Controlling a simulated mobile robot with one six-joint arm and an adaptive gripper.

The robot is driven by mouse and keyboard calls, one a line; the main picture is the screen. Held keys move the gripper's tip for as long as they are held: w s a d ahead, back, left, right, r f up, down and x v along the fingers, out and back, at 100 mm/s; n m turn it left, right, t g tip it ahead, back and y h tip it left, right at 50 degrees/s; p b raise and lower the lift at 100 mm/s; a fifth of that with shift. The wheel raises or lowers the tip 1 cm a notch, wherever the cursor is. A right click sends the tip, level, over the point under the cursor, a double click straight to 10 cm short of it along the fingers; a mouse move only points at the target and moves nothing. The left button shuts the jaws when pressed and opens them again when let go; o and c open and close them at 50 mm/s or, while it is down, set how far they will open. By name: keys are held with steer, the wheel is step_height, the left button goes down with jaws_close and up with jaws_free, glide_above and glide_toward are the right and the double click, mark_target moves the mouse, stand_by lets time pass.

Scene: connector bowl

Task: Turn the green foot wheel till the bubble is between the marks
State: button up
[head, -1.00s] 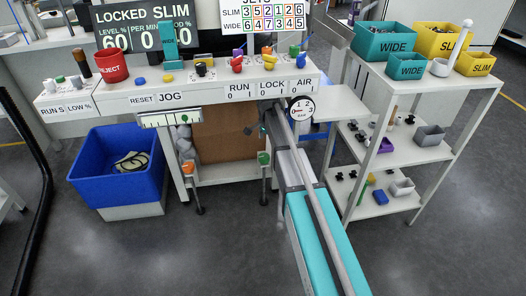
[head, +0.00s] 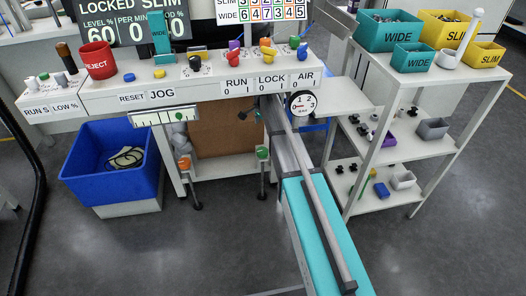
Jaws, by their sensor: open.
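The green foot wheel (head: 263,154) sits on the front right leg under the white machine bench, to the left of the long teal track. An orange foot wheel (head: 184,163) is on the left leg. The level gauge (head: 165,117) is a pale strip with dark tick marks on the bench's front, above the orange wheel. Its green bubble (head: 180,115) appears right of the strip's middle; the picture is too small to tell exactly how it stands to the marks. My gripper is not seen in the head view.
The teal track (head: 318,235) with a grey rail runs toward me right of the green wheel. A blue bin (head: 113,166) stands on the left. A white shelf rack (head: 440,100) with teal and yellow bins is on the right. Grey floor before the legs is clear.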

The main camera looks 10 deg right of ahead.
mark_target(263, 150)
steer(key=shift+f+b, duration=6.75)
steer(key=shift+f, duration=0.05)
steer(key=c, duration=1.1)
steer(key=shift+o, duration=0.2)
